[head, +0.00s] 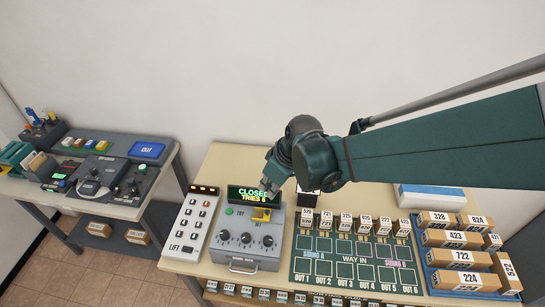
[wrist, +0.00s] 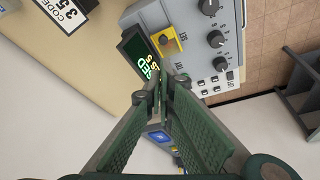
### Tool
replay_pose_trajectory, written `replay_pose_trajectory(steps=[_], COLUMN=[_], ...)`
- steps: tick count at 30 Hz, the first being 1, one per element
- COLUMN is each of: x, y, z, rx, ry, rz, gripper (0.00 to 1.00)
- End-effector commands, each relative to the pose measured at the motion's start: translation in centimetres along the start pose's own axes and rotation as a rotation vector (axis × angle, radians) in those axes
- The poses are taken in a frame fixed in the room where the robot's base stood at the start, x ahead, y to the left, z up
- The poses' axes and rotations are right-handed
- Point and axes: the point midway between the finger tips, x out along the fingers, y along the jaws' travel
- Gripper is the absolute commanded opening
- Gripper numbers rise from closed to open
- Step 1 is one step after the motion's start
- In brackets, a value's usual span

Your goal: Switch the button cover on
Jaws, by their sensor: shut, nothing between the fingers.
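A grey control box (head: 246,254) stands on the table in the head view, with a row of black knobs on its front. A small yellow cover (head: 262,214) sits at its upper right, above the "SET" label; I cannot tell whether it is raised or lowered. In the wrist view the yellow cover (wrist: 171,39) lies beyond the fingertips, beside the dark display. My gripper (head: 269,184) is shut and empty. It is over the right end of the display, above and behind the cover, apart from it. The gripper's fingers (wrist: 162,84) hide part of the box edge.
A display reading "CLOSED TRIES" (head: 252,193) rises behind the box. A white LIFT keypad (head: 194,222) stands to the left. A green track board (head: 357,262) with numbered blocks is to the right, then a blue tray of cartons (head: 463,291). Another desk (head: 105,205) stands at far left.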

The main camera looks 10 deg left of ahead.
Motion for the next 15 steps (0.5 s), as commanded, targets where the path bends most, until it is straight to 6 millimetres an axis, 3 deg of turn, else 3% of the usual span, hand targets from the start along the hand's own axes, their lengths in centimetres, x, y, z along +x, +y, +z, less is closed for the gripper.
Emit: replay_pose_trajectory(steps=[15], x=[3.0], y=[0.0], z=[-0.1], rx=[-0.001], ry=[0.000], rz=[0.000], gripper=[0.00])
